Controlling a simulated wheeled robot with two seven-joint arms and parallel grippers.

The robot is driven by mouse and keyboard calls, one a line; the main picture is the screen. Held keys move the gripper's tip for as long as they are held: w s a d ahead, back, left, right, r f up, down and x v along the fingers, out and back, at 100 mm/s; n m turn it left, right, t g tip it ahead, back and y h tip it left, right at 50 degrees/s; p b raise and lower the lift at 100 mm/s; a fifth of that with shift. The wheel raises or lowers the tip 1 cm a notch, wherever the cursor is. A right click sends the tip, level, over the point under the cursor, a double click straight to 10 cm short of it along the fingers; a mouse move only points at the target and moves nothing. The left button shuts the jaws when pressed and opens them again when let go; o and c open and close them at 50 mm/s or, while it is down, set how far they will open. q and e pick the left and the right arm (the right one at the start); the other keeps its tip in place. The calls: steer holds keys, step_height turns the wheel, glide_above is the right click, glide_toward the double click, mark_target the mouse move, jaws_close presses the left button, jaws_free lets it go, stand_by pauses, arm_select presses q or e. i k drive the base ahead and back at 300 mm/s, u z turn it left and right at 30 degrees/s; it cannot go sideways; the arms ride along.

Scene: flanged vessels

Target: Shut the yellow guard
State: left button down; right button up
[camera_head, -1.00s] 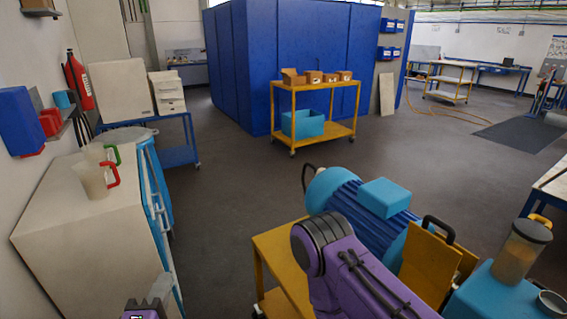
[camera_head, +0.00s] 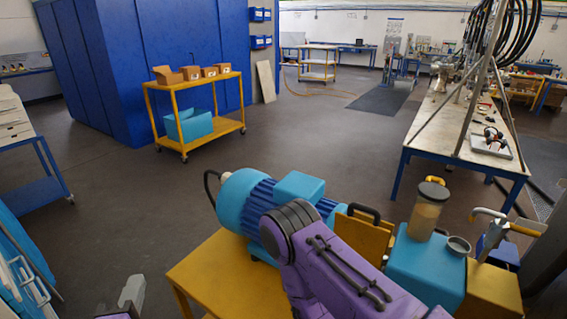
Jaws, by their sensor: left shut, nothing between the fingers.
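The yellow guard (camera_head: 362,238) is a flat panel with a black handle on its top edge. It stands beside the blue motor (camera_head: 240,198), between the motor and a light-blue box (camera_head: 428,266). A purple arm link of mine crosses in front and hides its lower part, so I cannot tell how far open it is. My left gripper (camera_head: 132,291) shows at the bottom left edge, partly cut off. It is shut and empty, well to the left of the guard and apart from it. My right gripper is not in view.
The motor sits on a yellow base (camera_head: 215,275). A yellow cart (camera_head: 196,100) with cartons stands further back. A workbench (camera_head: 462,130) is at the right. Open floor lies between them.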

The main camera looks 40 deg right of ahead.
mark_target(369, 240)
steer(key=z, duration=1.6)
